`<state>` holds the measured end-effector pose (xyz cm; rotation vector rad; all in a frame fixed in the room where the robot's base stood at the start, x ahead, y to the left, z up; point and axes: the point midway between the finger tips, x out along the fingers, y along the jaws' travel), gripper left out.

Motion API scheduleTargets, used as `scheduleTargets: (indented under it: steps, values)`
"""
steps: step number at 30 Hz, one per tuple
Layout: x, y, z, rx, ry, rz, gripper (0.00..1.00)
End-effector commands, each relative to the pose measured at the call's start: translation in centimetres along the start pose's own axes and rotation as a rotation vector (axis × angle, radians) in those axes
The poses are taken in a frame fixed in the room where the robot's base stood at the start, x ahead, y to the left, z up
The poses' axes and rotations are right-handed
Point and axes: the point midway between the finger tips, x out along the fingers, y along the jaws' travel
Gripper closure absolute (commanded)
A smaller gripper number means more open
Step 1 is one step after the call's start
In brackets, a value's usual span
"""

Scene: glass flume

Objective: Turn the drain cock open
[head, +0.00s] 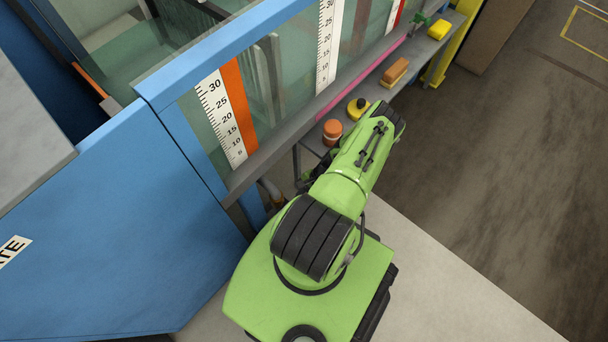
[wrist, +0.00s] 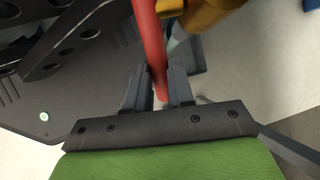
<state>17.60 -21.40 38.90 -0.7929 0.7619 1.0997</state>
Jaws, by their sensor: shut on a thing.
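In the wrist view, a red lever (wrist: 150,35) runs down from the top edge between my fingers. A brass-coloured body (wrist: 205,14), which looks like the drain cock, shows at the upper right by the lever. My gripper (wrist: 160,90) is shut on the red lever, with a grey finger on each side of it. The join between lever and body is not clear, so I cannot tell how far the cock is turned. In the head view, my green arm hides the gripper, and I cannot make out the lever there.
The glass flume has a blue end panel (head: 110,240) and a white scale (head: 220,118). A grey shelf along its side holds an orange-topped jar (head: 332,132), a yellow item (head: 357,108) and an orange block (head: 395,72). The floor (head: 500,170) at right is clear.

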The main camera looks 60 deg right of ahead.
Motion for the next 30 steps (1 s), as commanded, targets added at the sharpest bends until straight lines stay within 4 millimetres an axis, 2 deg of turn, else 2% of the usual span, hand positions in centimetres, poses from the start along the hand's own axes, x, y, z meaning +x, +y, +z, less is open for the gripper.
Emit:
scheduleTargets:
  steps: [10, 11, 15, 24, 26, 30]
  values:
    - [0.0, 0.0, -0.1, 0.001, 0.001, 0.001, 1.0]
    - [0.0, 0.0, -0.1, 0.001, 0.001, 0.001, 0.73]
    - [0.0, 0.0, -0.1, 0.0, 0.001, 0.001, 0.52]
    - [-0.2, 0.0, 0.1, 0.0, 0.0, 0.001, 0.52]
    - [-0.9, -0.2, 0.5, -0.001, 0.0, 0.001, 0.52]
    - [-3.9, -0.8, 2.2, -0.002, 0.002, 0.001, 0.52]
